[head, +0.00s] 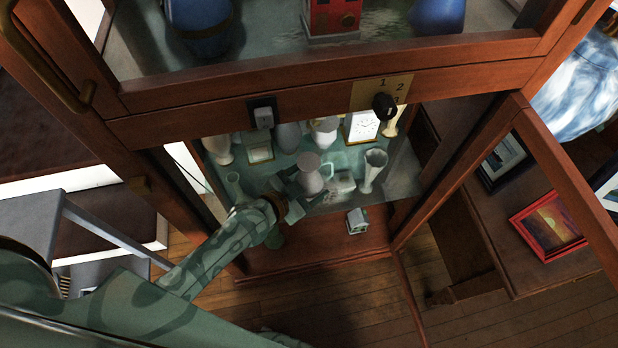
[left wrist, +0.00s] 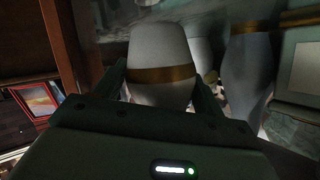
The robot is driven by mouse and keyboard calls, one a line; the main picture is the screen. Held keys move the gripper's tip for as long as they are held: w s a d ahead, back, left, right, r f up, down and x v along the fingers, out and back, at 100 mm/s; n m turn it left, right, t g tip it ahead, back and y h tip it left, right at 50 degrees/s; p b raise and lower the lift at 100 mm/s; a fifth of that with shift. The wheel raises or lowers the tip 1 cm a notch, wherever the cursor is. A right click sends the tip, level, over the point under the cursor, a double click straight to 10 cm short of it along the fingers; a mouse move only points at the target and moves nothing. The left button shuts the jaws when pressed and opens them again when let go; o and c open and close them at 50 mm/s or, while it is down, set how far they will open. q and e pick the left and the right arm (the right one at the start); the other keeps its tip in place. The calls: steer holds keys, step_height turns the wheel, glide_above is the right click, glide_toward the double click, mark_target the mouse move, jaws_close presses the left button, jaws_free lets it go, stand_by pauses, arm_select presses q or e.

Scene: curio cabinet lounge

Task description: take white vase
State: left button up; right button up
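A pale white vase (head: 312,174) stands upright among other pieces on the lower glass shelf of the cabinet. In the head view it looks greyish, with a handle-like shape at its right. My left gripper (head: 292,190) reaches into the cabinet and is right at it, with the fingers spread. In the left wrist view a white vase with a gold band (left wrist: 160,55) lies between the two fingers (left wrist: 160,90). Whether the fingers touch it is unclear. Its lower part is partly hidden by the gripper. My right gripper is not in view.
On the shelf nearby are a fluted vase (head: 374,168), a white clock (head: 362,125) and several other vases. A small box (head: 357,220) sits on the cabinet floor below. The cabinet frame crosses close above my arm. The open door (head: 565,180) stands at the right.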

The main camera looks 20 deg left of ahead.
mark_target(302, 178)
arm_select(q)
steer(key=c, duration=0.6)
steer(key=shift+r, duration=0.15)
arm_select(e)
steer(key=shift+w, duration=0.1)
